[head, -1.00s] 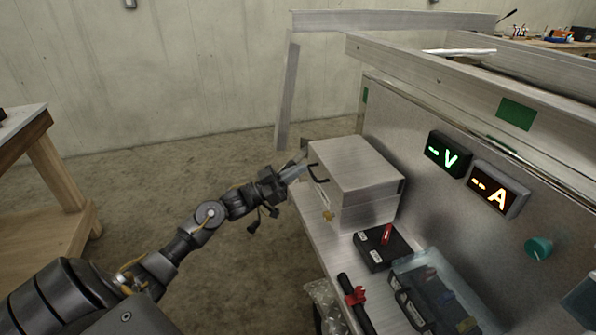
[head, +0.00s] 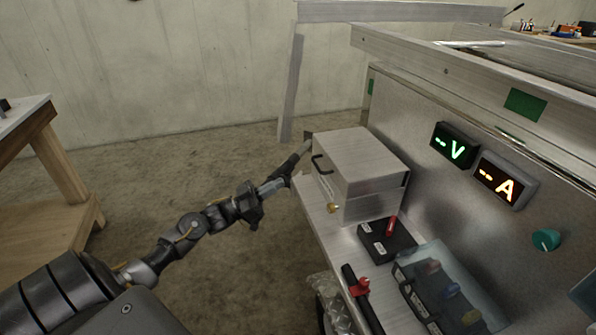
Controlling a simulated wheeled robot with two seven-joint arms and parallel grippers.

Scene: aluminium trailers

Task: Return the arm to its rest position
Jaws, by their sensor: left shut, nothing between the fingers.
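My left arm comes in from the lower left. Its gripper (head: 302,150) is shut and empty, pointing away from me, just left of the silver metal box (head: 362,170) on the narrow shelf. The box is closed and has a dark handle (head: 322,164) and a brass-coloured latch (head: 333,208) on its left side. The fingertips are near the box's far left corner; I cannot tell whether they touch it. My right gripper is not in view.
The shelf (head: 331,237) also bears a black block with a red lever (head: 387,240) and a clear-covered unit (head: 443,290). The trailer panel, with V (head: 455,146) and A (head: 504,180) displays, stands right. A wooden table (head: 52,150) stands left, with open floor between.

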